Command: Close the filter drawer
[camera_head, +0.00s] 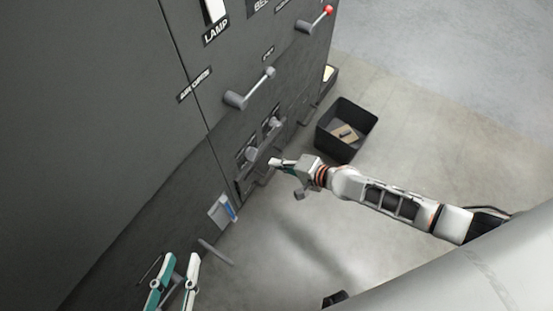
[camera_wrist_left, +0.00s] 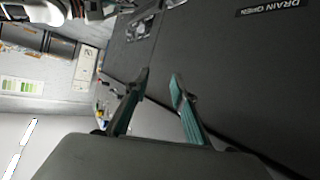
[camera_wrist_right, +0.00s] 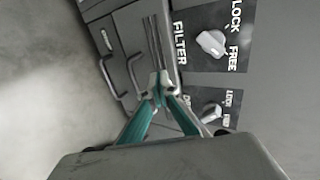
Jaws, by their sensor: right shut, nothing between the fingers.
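The filter drawer (camera_head: 247,182) is low on the dark cabinet front, beneath a row of knobs. In the right wrist view its grey body (camera_wrist_right: 137,38) shows beside the FILTER label; how far it stands out is hard to tell. My right gripper (camera_head: 272,162) is shut and empty, with its tips at or very near the drawer front; contact is unclear. In the right wrist view the closed tips (camera_wrist_right: 162,86) cover part of the drawer. The LOCK/FREE knob (camera_wrist_right: 211,42) is beside the FILTER label. My left gripper (camera_head: 181,258) is open and empty, left of the drawer.
Another knob (camera_wrist_right: 212,114) sits beside the first. A black bin (camera_head: 358,118) stands on the floor behind my right wrist. A blue-and-white card (camera_head: 222,210) and a bar handle (camera_head: 215,252) are lower left.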

